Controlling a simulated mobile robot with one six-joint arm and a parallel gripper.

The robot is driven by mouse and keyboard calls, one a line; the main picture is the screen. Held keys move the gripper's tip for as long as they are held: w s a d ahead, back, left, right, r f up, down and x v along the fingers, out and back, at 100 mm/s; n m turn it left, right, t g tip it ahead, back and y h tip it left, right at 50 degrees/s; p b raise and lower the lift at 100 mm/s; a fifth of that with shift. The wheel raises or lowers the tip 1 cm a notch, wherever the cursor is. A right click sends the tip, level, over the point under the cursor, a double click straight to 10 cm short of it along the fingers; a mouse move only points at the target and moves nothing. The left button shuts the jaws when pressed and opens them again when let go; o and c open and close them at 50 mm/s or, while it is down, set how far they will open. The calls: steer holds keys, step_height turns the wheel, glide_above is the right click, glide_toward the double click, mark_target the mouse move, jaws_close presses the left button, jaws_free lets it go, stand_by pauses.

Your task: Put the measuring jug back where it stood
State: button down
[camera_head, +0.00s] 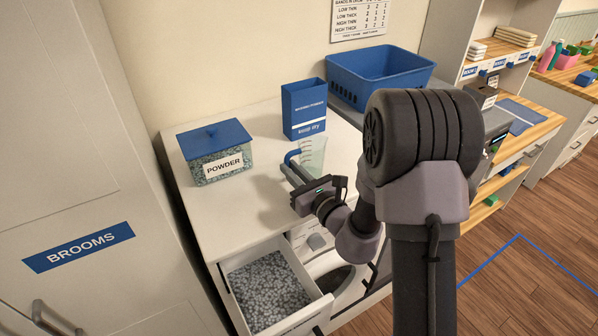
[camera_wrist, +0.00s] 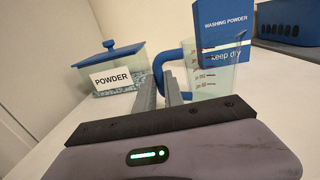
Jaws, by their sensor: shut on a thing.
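The measuring jug (camera_head: 312,154) is clear with a blue handle and stands upright at the white worktop, in front of the blue washing powder box. In the wrist view the jug (camera_wrist: 207,80) shows red and dark scale marks, with its handle to the left. My gripper (camera_head: 290,168) reaches in from the front and is shut on the jug's blue handle; its fingers also show in the wrist view (camera_wrist: 160,86). I cannot tell whether the jug's base touches the worktop.
A glass powder box (camera_head: 215,155) with a blue lid stands left on the worktop (camera_head: 240,212). The washing powder box (camera_head: 304,108) is close behind the jug. A blue basket (camera_head: 380,73) stands at the back right. A drawer of grey granules (camera_head: 268,292) is open below.

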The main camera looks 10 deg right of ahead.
steer(key=shift+s+d+r, duration=0.15)
steer(key=shift+s+d, duration=0.05)
steer(key=shift+d, duration=0.2)
steer(key=shift+s+a, duration=0.15)
steer(key=shift+a, duration=0.55)
steer(key=c, duration=1.9)
jaws_free()
steer(key=shift+f, duration=0.2)
steer(key=o, duration=0.4)
steer(key=shift+d+r, duration=0.1)
steer(key=shift+d, duration=0.2)
steer(key=shift+o, duration=0.2)
steer(key=shift+a, duration=0.2)
